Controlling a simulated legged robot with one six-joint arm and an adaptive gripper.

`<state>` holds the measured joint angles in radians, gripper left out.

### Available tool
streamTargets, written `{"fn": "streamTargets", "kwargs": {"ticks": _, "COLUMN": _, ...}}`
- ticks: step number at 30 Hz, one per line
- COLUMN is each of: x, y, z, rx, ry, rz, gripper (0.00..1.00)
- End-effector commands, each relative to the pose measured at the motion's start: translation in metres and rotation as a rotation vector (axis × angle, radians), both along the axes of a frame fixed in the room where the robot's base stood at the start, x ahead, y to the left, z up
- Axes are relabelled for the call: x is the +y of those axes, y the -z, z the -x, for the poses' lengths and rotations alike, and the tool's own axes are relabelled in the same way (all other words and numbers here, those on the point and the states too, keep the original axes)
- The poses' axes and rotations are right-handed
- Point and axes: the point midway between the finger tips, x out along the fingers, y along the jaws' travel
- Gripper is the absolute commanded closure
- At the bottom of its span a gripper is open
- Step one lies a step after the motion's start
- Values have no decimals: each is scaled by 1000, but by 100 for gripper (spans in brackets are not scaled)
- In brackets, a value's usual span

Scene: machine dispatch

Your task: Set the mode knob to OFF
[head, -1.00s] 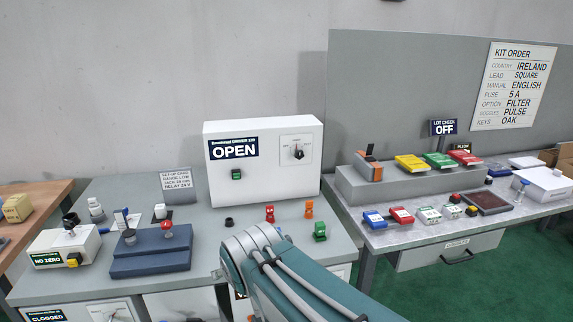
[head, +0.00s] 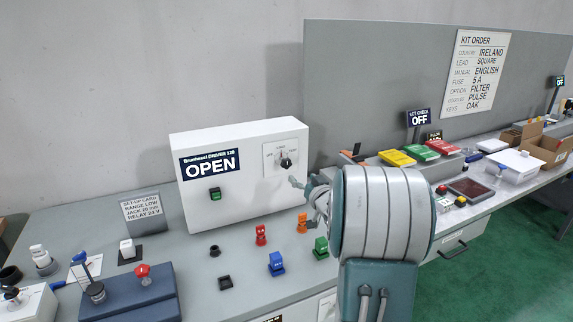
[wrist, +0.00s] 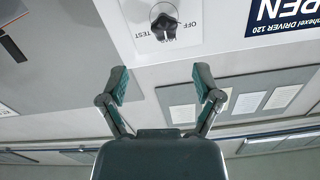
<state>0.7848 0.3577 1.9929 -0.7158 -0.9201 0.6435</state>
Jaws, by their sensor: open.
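The mode knob (head: 287,162) is a black knob on a pale plate, on the right of the white driver box (head: 230,205) front. In the wrist view, which is upside down, the knob (wrist: 164,22) is near the top edge, with OFF and TEST printed near it. I cannot surely tell which mark it points to. My gripper (wrist: 160,80) is open and empty, its two fingers apart and short of the knob in the picture. In the head view my gripper (head: 304,186) is just right of and below the knob, partly hidden by my arm.
The box carries an OPEN sign (head: 210,165) and a green button (head: 215,194). Red (head: 261,235), blue (head: 276,264) and green (head: 321,247) parts stand on the bench below it. A grey partition (head: 375,85) rises behind to the right.

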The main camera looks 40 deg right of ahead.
Motion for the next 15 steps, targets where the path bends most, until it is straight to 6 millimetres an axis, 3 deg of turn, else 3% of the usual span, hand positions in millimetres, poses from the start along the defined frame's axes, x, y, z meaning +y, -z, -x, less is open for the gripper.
{"fn": "streamTargets", "kwargs": {"ticks": 15, "x": -19, "y": 0, "z": -85, "rx": 1, "ry": -1, "rz": 0, "gripper": 18}}
